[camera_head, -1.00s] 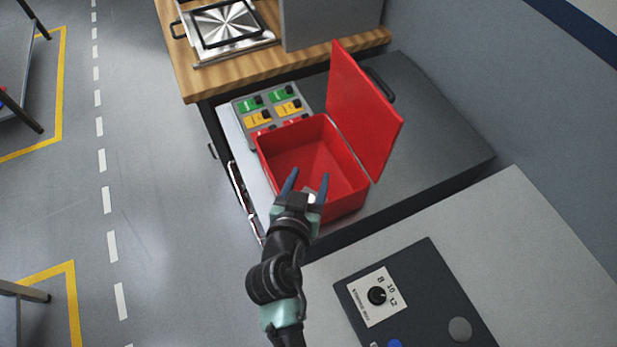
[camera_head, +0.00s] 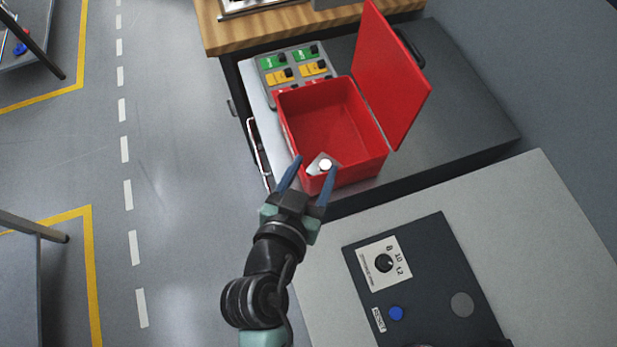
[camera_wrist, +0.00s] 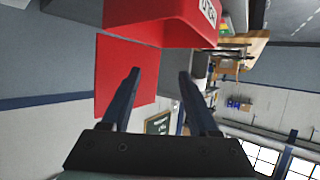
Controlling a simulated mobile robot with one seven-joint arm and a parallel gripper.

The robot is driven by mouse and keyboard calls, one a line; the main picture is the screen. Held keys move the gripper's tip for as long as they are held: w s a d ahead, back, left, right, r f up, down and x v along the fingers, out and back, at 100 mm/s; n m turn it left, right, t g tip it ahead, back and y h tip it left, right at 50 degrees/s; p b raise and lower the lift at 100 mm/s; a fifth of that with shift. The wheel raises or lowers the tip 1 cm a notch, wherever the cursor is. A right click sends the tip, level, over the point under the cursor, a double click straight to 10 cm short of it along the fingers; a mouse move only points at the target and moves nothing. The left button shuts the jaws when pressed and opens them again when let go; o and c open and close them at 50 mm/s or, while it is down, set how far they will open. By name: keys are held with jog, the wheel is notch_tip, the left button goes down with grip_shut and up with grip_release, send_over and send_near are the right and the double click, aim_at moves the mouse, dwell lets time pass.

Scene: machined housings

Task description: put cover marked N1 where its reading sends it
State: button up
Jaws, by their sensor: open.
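A small grey plate with a round white knob (camera_head: 322,164) shows at the near corner of the open red box (camera_head: 333,112). It may be the cover; no N1 mark is readable. Whether it rests inside or on the rim cannot be told. My gripper (camera_head: 315,167) is open at the box's near side, its fingertips on either side of the plate in the head view. In the wrist view my gripper (camera_wrist: 160,72) has nothing between its fingers; the red box (camera_wrist: 165,20) is above them, with a white label partly in view.
The box's red lid (camera_head: 390,75) stands raised. A panel with green, yellow and red blocks (camera_head: 296,71) lies behind the box. A dark panel (camera_head: 430,285) with a dial (camera_head: 384,263) and blue button (camera_head: 396,313) sits on the near grey surface. Open floor lies left.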

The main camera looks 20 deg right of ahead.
jog(key=w+a+r+n+t+y, duration=0.1)
jog(key=w+r+t, duration=0.2)
jog(key=r, duration=0.7)
jog(key=w+a+r+n+t+y, duration=0.1)
jog(key=w+a+r+t, duration=0.2)
jog(key=r, duration=0.6)
jog(key=w+r+n+t+y, duration=0.1)
jog(key=w+r+t, duration=0.25)
jog(key=r, duration=0.65)
jog(key=s+a+r+n+t+y, duration=0.2)
jog(key=s+r+t, duration=0.1)
jog(key=r, duration=0.9)
jog(key=s+a+r+n+t+y, duration=0.2)
jog(key=s+r+t+y, duration=0.1)
jog(key=r, duration=0.9)
jog(key=shift+s+a+r+t, duration=0.3)
jog(key=shift+s+t, duration=0.15)
jog(key=shift+s, duration=0.45)
jog(key=shift+f, duration=0.1)
